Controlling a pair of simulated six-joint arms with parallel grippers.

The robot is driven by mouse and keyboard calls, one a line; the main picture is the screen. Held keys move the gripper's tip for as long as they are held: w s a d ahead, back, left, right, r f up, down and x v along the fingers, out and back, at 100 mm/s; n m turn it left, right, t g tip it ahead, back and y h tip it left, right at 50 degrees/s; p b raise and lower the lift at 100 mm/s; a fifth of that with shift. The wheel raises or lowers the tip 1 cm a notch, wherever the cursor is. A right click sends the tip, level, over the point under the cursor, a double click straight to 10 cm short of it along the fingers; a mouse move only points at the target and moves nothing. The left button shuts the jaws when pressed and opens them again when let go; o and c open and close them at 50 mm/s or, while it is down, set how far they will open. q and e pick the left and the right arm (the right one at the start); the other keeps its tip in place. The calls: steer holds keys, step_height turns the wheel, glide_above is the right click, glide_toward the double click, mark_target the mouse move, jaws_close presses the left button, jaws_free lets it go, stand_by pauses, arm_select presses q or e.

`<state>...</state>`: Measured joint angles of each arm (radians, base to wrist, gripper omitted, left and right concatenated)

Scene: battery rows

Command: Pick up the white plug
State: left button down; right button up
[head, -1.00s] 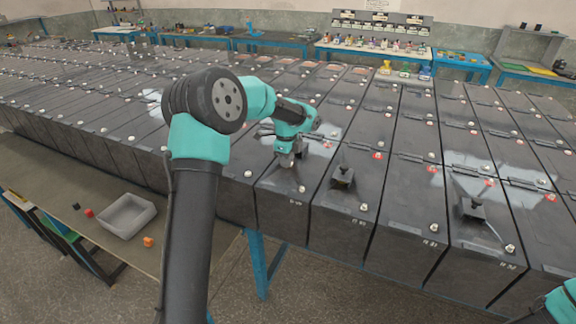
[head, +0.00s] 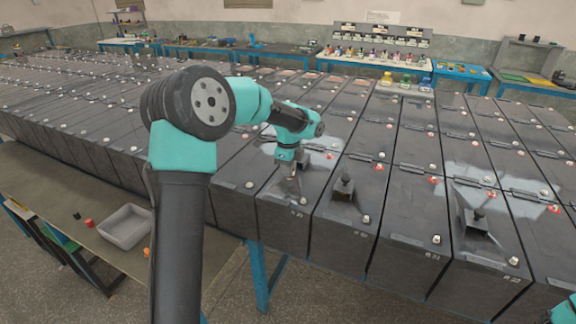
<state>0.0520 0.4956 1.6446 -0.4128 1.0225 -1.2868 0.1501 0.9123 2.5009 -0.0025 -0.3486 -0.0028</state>
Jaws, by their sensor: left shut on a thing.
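My left gripper (head: 300,190) reaches down to the front end of a dark battery near the middle of the head view. My right gripper is out of view; only a teal piece of my right arm shows at the lower right corner.
Rows of dark batteries fill the middle, with other white plugs (head: 366,219) along their front edges. Dark upright fittings (head: 344,186) stand on nearby batteries. A grey tray (head: 125,227) lies on the left bench, with small red (head: 89,223) and black (head: 77,215) pieces beside it.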

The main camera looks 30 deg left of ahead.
arm_select(q)
steer(key=s+d+r, duration=0.1)
steer(key=s+d, duration=0.5)
steer(key=s, duration=0.4)
steer(key=shift+s+d, duration=0.2)
steer(key=c, duration=1.7)
jaws_free()
jaws_close()
steer(key=shift+r, duration=0.9)
steer(key=shift+r, duration=2.25)
